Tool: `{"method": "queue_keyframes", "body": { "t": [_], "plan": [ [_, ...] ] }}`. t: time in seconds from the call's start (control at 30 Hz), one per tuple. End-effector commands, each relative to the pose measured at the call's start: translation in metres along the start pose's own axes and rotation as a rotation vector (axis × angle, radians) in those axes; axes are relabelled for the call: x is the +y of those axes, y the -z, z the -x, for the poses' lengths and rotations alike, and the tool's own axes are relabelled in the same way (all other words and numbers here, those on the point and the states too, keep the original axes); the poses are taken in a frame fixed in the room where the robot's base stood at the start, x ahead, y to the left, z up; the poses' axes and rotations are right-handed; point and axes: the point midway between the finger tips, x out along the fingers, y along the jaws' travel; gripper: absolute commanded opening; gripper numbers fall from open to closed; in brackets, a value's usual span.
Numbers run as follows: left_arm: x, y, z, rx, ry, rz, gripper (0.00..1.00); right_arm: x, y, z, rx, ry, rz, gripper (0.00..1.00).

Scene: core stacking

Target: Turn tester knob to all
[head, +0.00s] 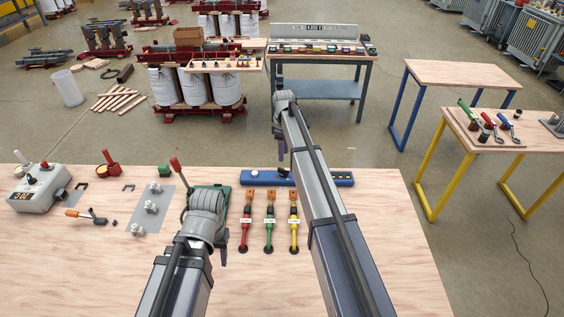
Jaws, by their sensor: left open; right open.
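A long blue bar (318,179) with a dark knob (283,172) on top lies at the table's far edge; I cannot tell which of the two is the tester, nor read a knob setting. My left gripper (223,246) is open, pointing down beside the red-handled lead, and mostly hidden by its arm. My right gripper (281,143) is open and hangs in front of the far edge, above the blue bar. Neither visibly holds anything.
Red, green and yellow leads (269,222) lie between my arms. A grey plate with metal studs (152,209), a red lever (108,164) and an orange-handled tool (85,215) lie at left. The table's right side (392,240) is clear.

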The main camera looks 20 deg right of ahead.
Motion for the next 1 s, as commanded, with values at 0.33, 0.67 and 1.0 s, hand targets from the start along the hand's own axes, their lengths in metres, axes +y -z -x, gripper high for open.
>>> {"method": "queue_keyframes", "body": {
  "t": [0.33,0.67,1.0],
  "plan": [
    [0.002,0.001,-0.021,0.000,0.000,0.001,0.50,-0.001,0.000,-0.021,0.000,0.000,-0.001,0.46],
    [0.006,0.004,-0.063,0.000,0.000,0.002,0.50,-0.001,0.000,-0.064,0.000,0.000,-0.002,0.46],
    [0.007,0.005,-0.078,0.000,0.000,0.002,0.50,-0.001,0.000,-0.079,0.000,0.000,-0.002,0.46]
  ]
}}
